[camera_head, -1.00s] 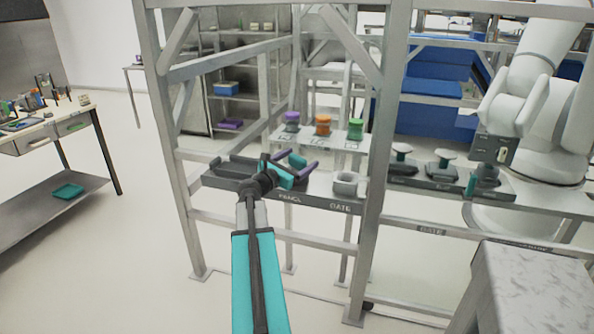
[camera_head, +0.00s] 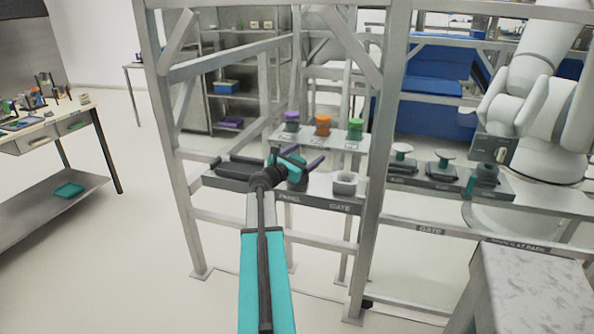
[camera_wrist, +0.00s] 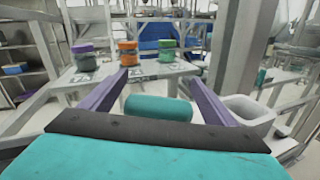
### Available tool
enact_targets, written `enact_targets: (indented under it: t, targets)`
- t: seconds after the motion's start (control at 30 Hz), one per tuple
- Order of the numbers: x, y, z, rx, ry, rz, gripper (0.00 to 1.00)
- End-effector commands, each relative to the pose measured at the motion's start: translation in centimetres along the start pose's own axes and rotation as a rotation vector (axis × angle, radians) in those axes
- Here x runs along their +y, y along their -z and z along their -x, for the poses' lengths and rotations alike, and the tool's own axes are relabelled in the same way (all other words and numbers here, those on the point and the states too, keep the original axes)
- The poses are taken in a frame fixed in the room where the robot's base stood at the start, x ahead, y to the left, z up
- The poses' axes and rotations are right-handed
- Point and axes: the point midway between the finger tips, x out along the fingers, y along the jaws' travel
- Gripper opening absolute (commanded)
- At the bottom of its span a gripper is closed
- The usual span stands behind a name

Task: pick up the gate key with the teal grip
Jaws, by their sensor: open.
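In the wrist view a teal cylindrical grip (camera_wrist: 158,108) lies crosswise between the two purple fingers of my gripper (camera_wrist: 160,78), with visible gaps at the sides. The dark palm is just in front of its lower edge, and whatever is under the grip is hidden. In the head view my gripper (camera_head: 302,160) is open over the shelf (camera_head: 318,203), above a dark holder (camera_head: 297,184). There the teal grip is hard to separate from my teal gripper body. An open grey holder (camera_head: 344,184) stands to the right, behind the GATE label.
Jars with purple (camera_head: 291,117), orange (camera_head: 323,121) and green (camera_head: 355,124) tops stand on a raised shelf behind. A metal frame post (camera_head: 378,180) rises right of the grey holder. A white robot arm (camera_head: 540,110) stands at the far right over a dark tray (camera_head: 437,178).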

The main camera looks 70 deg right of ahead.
Motion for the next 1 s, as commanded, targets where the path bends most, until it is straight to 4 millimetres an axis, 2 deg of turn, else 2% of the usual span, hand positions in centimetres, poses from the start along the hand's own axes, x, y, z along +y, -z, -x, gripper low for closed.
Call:
enact_targets:
  t: [0.37, 0.6, 0.7, 1.0]
  targets:
    - [0.03, -0.01, 0.04, 0.000, 0.000, 0.000, 0.80]
    - [0.03, 0.00, 0.05, 0.000, 0.000, 0.000, 0.39]
    - [0.04, -0.05, 0.05, -0.001, -0.001, 0.000, 0.26]
    - [0.09, -0.28, 0.06, -0.001, -0.001, 0.000, 0.26]
